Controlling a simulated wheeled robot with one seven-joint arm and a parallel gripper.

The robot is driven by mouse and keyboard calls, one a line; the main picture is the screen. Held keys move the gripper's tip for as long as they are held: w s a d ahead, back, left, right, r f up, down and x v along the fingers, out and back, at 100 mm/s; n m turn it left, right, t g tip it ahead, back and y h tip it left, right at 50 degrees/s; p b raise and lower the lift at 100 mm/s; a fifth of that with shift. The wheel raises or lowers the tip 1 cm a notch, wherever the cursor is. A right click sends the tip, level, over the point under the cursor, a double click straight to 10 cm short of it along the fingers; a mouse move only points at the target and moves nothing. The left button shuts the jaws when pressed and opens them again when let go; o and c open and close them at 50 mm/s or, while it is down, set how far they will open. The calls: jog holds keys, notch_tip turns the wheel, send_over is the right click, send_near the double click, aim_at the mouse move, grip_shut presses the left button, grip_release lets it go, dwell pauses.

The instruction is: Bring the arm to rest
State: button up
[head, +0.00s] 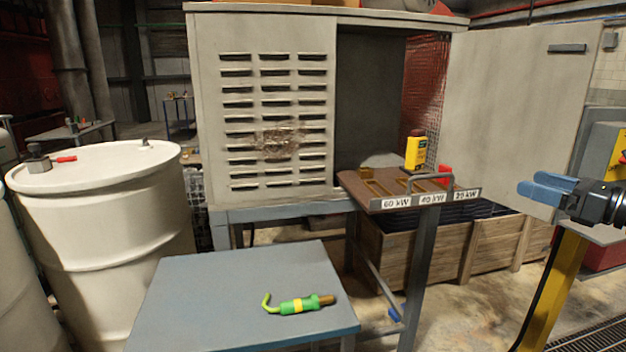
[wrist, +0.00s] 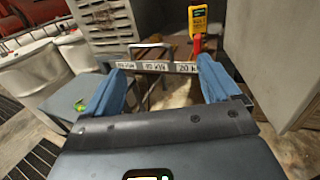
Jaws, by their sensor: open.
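My gripper (head: 548,190) is at the right of the head view, its blue fingers pointing left in front of the open cabinet door. In the wrist view, my gripper (wrist: 160,92) has its two blue fingers spread wide with nothing between them. Beyond the fingers is the brown stand (head: 375,200) with labels reading 60 kW, 40 kW and one more power value. My gripper is apart from it. A yellow device (head: 415,153) and a red piece (head: 444,175) are at the stand's right part.
A blue-grey table (head: 220,290) in front holds a green tool (head: 298,304) with a hooked end. A white drum (head: 100,215) stands left. A louvred cabinet (head: 265,110) has its door (head: 510,110) open on the right. A wooden crate (head: 490,245) sits behind the stand. A yellow post (head: 560,290) is below my gripper.

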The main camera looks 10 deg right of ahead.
jog(key=a+f+n+h, duration=0.1)
jog(key=a+f+h, duration=0.1)
jog(key=a+f, duration=0.75)
jog(key=s+a+f+n+g+h, duration=0.1)
jog(key=s+a+f+n+h, duration=0.25)
jog(key=s+a+f, duration=0.55)
jog(key=s+a+f+n+h, duration=0.2)
jog(key=s+a+f+n, duration=0.2)
jog(key=s+a+f, duration=0.5)
jog(key=s+a+f+n+g+h, duration=0.1)
jog(key=s+a+n, duration=0.1)
jog(key=s+n, duration=0.35)
jog(key=s+a+f+n, duration=0.2)
jog(key=s+n, duration=0.1)
jog(key=s, duration=0.6)
jog(key=s+a+r+n+y, duration=0.1)
jog(key=s+r+n, duration=1)
jog(key=s+n, duration=0.3)
jog(key=shift+s, duration=0.15)
